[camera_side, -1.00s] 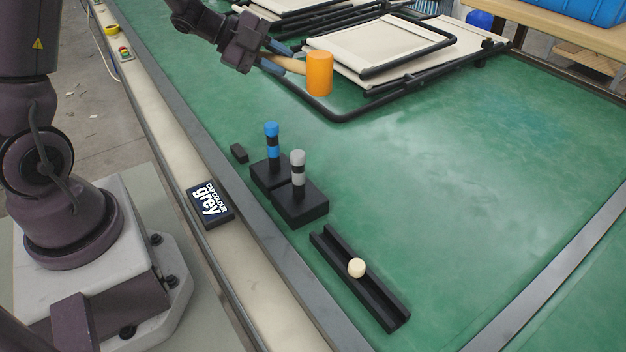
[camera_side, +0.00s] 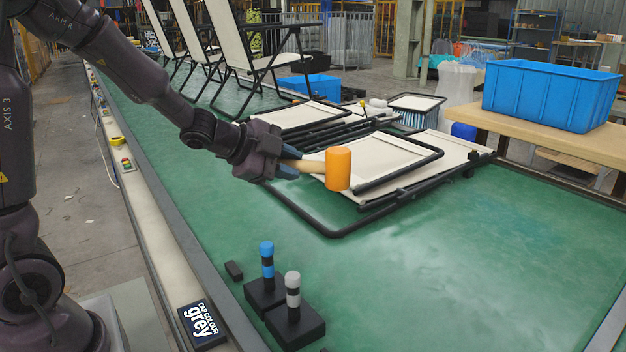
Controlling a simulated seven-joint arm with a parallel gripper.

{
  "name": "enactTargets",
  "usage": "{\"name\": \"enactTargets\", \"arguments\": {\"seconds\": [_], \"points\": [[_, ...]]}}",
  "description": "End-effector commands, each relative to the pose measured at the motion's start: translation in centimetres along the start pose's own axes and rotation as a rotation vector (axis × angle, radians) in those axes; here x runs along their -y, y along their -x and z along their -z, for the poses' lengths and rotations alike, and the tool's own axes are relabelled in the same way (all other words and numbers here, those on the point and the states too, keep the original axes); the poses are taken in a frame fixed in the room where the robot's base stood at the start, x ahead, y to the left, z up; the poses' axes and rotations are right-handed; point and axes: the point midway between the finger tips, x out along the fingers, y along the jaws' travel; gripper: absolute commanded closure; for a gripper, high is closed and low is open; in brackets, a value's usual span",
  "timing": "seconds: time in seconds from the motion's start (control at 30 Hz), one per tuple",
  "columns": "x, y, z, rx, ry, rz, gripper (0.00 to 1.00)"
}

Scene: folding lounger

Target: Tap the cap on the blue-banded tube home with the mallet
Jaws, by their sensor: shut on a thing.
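My gripper (camera_side: 281,168) is shut on the wooden handle of a mallet (camera_side: 338,169) with an orange head. The mallet is held in the air, up and right of the tubes in the picture, in front of the folded lounger frames. The blue-banded tube (camera_side: 267,261) stands upright in a black block, with blue and black sections and a blue top. A grey-banded tube (camera_side: 292,290) stands upright in a second black block (camera_side: 309,327) just in front. Whether either top is a separate cap, or how far it is seated, is too small to tell.
A sign (camera_side: 201,324) reads "CAP COLOUR grey". Folded lounger frames (camera_side: 400,165) lie behind the mallet. A blue crate (camera_side: 549,95) stands on a bench at right. The green surface right of the tubes is clear.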

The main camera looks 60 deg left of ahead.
Motion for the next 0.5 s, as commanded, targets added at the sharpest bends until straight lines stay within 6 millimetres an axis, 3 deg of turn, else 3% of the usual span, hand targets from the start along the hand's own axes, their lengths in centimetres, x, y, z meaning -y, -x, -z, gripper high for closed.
{"name": "enactTargets", "arguments": {"seconds": [0.03,0.1,0.3,0.4,0.5], "points": [[1.0,0.4,-2.9,0.025,0.018,0.015,1.0],[1.9,1.2,-5.9,0.028,0.021,0.019,1.0],[2.4,4.1,-12.5,-0.04,-0.027,-0.027,1.0],[1.8,5.5,-13.9,-0.111,-0.08,-0.075,1.0],[1.0,6.3,-13.6,-0.189,-0.138,-0.13,1.0]]}}
